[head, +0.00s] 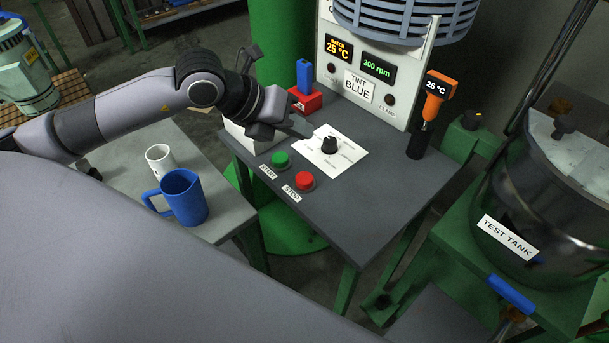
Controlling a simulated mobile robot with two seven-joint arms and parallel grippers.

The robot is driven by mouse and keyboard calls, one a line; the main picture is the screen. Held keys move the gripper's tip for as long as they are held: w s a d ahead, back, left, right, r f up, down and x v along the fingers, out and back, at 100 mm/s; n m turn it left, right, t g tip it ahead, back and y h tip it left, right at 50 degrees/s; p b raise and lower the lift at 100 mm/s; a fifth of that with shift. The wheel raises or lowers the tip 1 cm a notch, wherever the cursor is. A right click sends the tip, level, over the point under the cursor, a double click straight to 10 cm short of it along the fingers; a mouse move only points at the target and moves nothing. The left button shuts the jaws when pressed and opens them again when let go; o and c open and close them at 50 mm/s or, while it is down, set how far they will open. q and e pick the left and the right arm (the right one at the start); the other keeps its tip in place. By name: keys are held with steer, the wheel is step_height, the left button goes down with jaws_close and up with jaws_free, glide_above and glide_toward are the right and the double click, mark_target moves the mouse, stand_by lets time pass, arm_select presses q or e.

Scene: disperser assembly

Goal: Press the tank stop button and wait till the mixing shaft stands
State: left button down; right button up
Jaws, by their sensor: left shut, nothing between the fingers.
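The red stop button (304,181) sits at the front of the dark control desk (350,219), with a STOP label beside it. The green start button (280,159) is to its left, with a START label. My left gripper (306,129) is shut and empty above the desk, behind the two buttons and left of the black dial (329,144). It is apart from the stop button. A display (377,67) on the white panel reads 300 rpm. The mixing shaft is not visible. My right gripper is not in view.
A blue jug (184,198) and a white mug (160,159) stand on a grey side table at left. A blue-handled item in a red block (306,98) and an orange thermometer (437,90) stand on the desk. The test tank (555,215) is at right.

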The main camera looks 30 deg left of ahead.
arm_select(q)
steer(key=shift+f, duration=0.2)
steer(key=b, duration=0.5)
glide_above(308, 176)
steer(key=s+a, duration=0.1)
steer(key=f, duration=0.7)
steer(key=shift+s+a+f, duration=0.1)
steer(key=shift+s+f, duration=0.1)
steer(key=shift+f, duration=0.2)
steer(key=shift+f+b, duration=0.3)
steer(key=shift+f, duration=0.1)
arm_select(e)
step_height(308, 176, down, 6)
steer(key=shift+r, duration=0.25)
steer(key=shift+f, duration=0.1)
arm_select(q)
steer(key=shift+f+b, duration=0.4)
steer(key=shift+b, duration=0.15)
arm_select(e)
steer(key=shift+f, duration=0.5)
